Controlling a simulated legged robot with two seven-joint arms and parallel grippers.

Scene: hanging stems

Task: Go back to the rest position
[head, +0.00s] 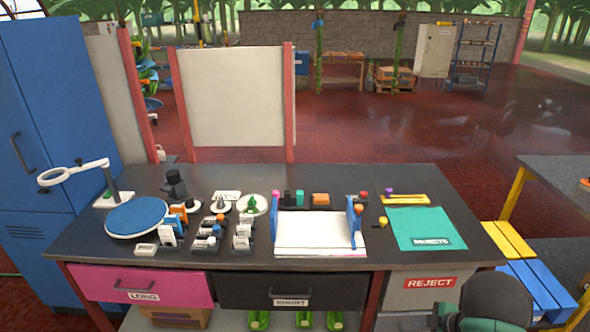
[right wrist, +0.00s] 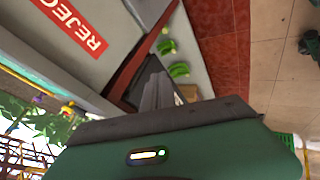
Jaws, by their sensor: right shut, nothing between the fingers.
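My right gripper shows in the right wrist view (right wrist: 157,92), where its two grey fingers are together with nothing between them. The gripper is clear of the tabletop and holds nothing. My left gripper is outside both views.
The dark table (head: 350,182) carries a blue round pad (head: 137,219), a magnifier lamp, small blocks, white sheets (head: 318,235) and a green mat (head: 425,226). Drawers (head: 145,284) labelled LONG and SHORT and a REJECT front (head: 430,283) face me. Yellow and blue slats (head: 508,239) stand at right.

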